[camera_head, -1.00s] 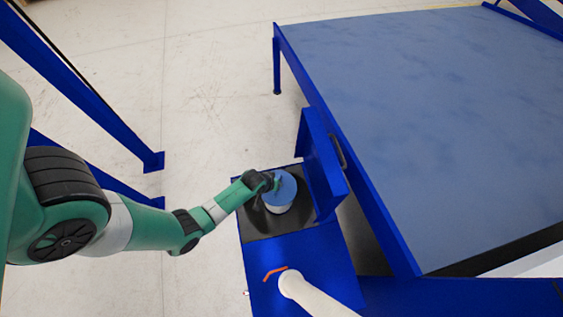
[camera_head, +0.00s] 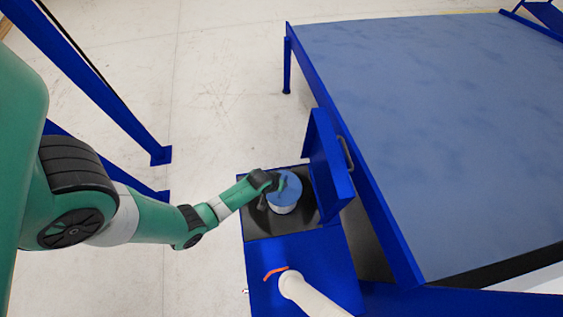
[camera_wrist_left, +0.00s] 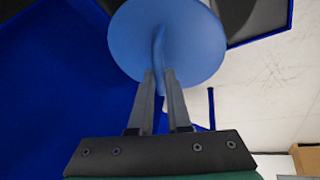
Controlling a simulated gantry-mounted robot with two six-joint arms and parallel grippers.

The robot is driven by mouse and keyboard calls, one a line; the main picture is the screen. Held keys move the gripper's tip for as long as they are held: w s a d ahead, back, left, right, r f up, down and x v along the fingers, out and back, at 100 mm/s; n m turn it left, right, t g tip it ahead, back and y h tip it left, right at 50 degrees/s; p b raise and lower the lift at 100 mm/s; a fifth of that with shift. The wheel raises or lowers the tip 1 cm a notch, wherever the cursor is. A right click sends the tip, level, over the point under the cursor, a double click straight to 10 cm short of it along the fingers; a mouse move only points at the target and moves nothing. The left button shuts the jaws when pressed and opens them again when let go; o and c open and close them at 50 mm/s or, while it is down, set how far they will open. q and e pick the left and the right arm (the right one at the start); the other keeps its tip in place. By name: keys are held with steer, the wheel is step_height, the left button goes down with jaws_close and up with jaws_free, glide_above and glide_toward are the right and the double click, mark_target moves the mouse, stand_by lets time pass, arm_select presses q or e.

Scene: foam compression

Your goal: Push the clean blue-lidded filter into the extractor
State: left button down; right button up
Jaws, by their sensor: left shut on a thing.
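The blue-lidded filter (camera_head: 286,190) is a short white cylinder with a blue disc lid, over the black top of the blue extractor box (camera_head: 262,226). Its lid (camera_wrist_left: 185,62) fills the upper middle of the left wrist view, with a raised blue ridge across it. My left gripper (camera_head: 275,184) comes in from the left and is shut on the filter's lid ridge; the fingers (camera_wrist_left: 160,85) pinch it from both sides. The filter's underside is hidden, so I cannot tell how deep it sits. My right gripper does not show.
An upright blue door panel (camera_head: 330,165) with a handle stands open just right of the filter. A pale hose (camera_head: 312,297) and an orange lever (camera_head: 275,272) are in front. A large blue table (camera_head: 440,130) lies to the right.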

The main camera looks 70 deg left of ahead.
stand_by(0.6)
arm_select(q)
step_height(320, 180, down, 9)
steer(key=b, duration=0.8)
stand_by(0.9)
step_height(320, 180, down, 6)
steer(key=b, duration=0.5)
steer(key=shift+f+b, duration=1)
steer(key=shift+f, duration=0.05)
stand_by(1.8)
steer(key=shift+r, duration=0.15)
steer(key=shift+r+p, duration=1.5)
steer(key=shift+p, duration=0.1)
